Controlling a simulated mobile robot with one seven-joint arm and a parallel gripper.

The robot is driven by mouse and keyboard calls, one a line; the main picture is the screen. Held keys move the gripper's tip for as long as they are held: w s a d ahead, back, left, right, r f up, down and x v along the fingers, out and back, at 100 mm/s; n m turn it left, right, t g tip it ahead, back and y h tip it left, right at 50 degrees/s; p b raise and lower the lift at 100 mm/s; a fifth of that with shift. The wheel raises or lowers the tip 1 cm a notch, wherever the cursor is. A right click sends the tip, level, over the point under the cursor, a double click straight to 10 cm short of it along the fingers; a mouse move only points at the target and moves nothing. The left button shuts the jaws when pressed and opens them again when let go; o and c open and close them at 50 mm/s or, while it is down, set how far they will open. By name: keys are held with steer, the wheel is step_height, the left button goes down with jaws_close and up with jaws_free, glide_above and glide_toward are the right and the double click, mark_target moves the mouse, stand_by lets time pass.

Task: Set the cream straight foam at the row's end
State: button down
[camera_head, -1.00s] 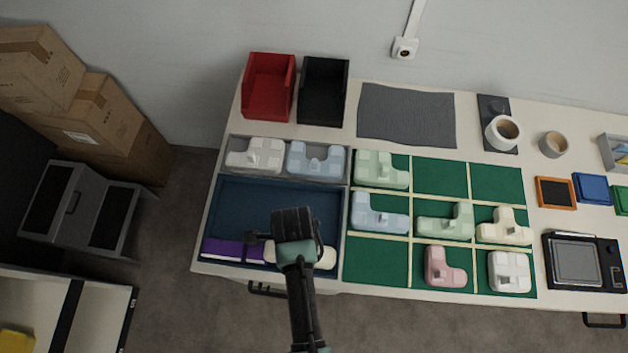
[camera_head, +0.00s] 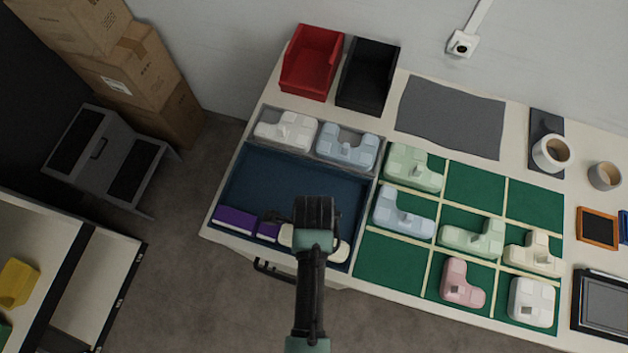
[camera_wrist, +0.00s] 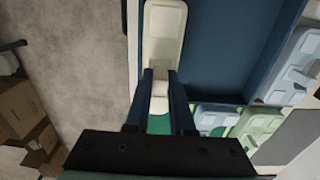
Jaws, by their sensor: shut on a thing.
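The cream straight foam (camera_wrist: 164,45) is a long bar with rounded ends, between my gripper's fingers in the wrist view. In the head view its left end (camera_head: 286,235) and right end (camera_head: 340,252) show on either side of my gripper (camera_head: 314,235), which hides its middle. My gripper is shut on it and also shows in the wrist view (camera_wrist: 160,100). The foam is at the front right of the blue tray (camera_head: 295,181), in line with two purple pieces (camera_head: 235,218) to its left. Whether it touches the tray floor I cannot tell.
A green grid (camera_head: 392,262) with several pastel foam pieces lies right of the tray. A grey tray behind holds a white piece (camera_head: 286,130) and a blue piece (camera_head: 347,148). Red (camera_head: 312,62) and black (camera_head: 367,75) bins stand at the back. The blue tray's middle is bare.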

steer(key=shift+f+b, duration=1.85)
steer(key=shift+f, duration=1.05)
steer(key=c, duration=0.7)
jaws_free()
steer(key=shift+r, duration=0.15)
step_height(320, 180, up, 13)
steer(key=shift+f, duration=0.1)
